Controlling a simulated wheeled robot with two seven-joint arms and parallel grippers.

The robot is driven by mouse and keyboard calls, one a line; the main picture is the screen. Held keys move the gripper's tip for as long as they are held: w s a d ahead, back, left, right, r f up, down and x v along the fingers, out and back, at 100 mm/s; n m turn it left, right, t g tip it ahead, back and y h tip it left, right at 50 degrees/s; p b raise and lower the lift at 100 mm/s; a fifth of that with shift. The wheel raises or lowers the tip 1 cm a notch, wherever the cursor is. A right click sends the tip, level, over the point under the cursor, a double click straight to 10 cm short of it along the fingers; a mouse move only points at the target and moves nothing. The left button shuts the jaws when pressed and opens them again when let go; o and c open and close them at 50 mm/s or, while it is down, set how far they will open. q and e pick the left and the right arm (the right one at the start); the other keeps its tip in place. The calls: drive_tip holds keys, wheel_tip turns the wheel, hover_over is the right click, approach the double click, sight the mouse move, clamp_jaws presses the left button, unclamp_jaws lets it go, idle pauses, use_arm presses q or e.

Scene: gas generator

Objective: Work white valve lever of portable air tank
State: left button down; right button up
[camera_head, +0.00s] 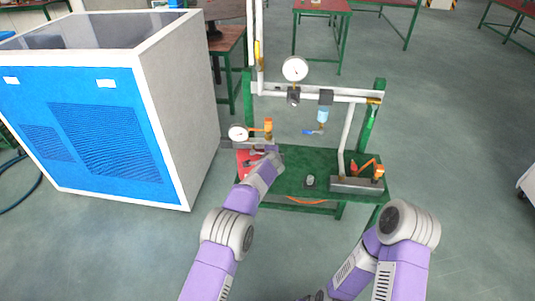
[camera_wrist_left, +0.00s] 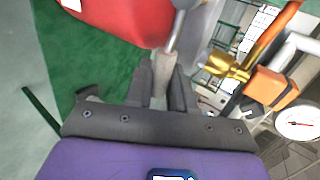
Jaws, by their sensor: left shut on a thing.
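The portable air tank is red and lies on the green bench top; it shows at the left end of the bench in the head view (camera_head: 246,162) and at the top of the left wrist view (camera_wrist_left: 120,18). A pale valve lever (camera_wrist_left: 164,66) on a metal stem stands beside the tank. My left gripper (camera_wrist_left: 163,82) is shut on the lever, one dark finger on each side. In the head view my left gripper (camera_head: 272,152) is small beside the tank, and the lever cannot be made out. My right forearm bends down to the bottom edge; its gripper is out of view.
An orange valve (camera_wrist_left: 268,86) with brass fittings and a white gauge (camera_wrist_left: 298,122) are close on the right in the wrist view. Pipes with another gauge (camera_head: 295,69) rise behind the bench (camera_head: 310,166). A large blue-fronted cabinet (camera_head: 105,120) stands left.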

use_arm(q)
drive_tip(key=shift+a+f, duration=0.1)
drive_tip(key=shift+f, duration=0.05)
idle(0.3)
drive_tip(key=c, duration=1.1)
unclamp_jaws()
drive_tip(key=shift+w, duration=0.1)
drive_tip(key=shift+s+r, duration=0.3)
drive_tip(key=shift+s, duration=0.1)
drive_tip(key=v, duration=0.6)
drive_tip(key=shift+s+b, duration=0.3)
drive_tip(key=shift+b, duration=0.1)
